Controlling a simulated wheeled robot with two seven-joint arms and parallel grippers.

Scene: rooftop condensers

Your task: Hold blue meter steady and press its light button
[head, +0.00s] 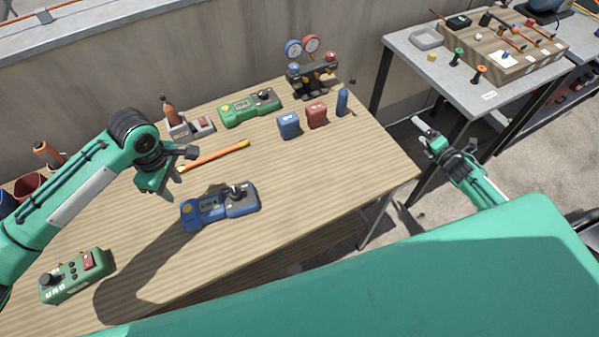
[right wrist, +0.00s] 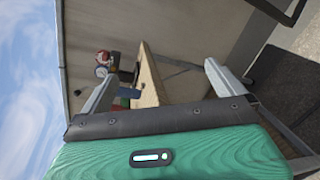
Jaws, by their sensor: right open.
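The blue meter (head: 222,206) lies flat on the wooden table, near the middle. It has a yellow round button at its left end, a small display and a dark knob at its right end. My left gripper (head: 172,172) hangs above the table, up and left of the blue meter and apart from it. Its fingers are seen at an angle, so I cannot tell how far apart they are. My right gripper (head: 438,137) is open and empty, off the table's right edge. In the right wrist view its two grey fingers (right wrist: 163,90) stand wide apart.
A similar green meter (head: 249,107) lies at the back. An orange rod (head: 216,155), a green control box (head: 76,275), blue (head: 288,125) and red (head: 316,115) blocks and a gauge set (head: 311,75) share the table. A grey table (head: 425,65) stands at right, across a gap.

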